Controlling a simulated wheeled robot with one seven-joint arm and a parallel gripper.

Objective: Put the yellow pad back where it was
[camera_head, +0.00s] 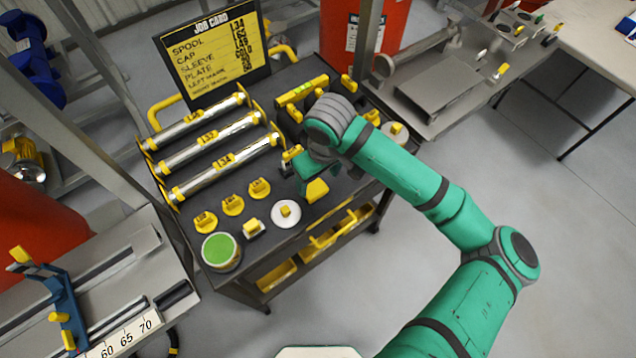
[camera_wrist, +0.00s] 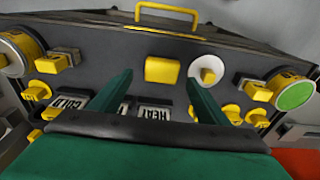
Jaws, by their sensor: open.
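The yellow pad (camera_head: 317,190) is a small plain yellow block near the front edge of the dark cart top (camera_head: 330,211). In the wrist view the pad (camera_wrist: 162,70) lies just ahead of my fingers, roughly centred between them. My gripper (camera_head: 308,178) is open and empty, pointing down over the cart close to the pad. Both green fingers show in the wrist view (camera_wrist: 158,84), with no contact on the pad visible. Part of the cart top behind the pad is hidden by my gripper in the head view.
A white disc with a yellow knob (camera_head: 286,213) sits left of the pad. Several yellow caps (camera_head: 233,205), a green-topped round piece (camera_head: 221,252) and a small yellow-and-white block (camera_head: 252,229) stand further left. Labelled metal tubes (camera_head: 215,160) lie behind. A job card board (camera_head: 212,55) stands at the back.

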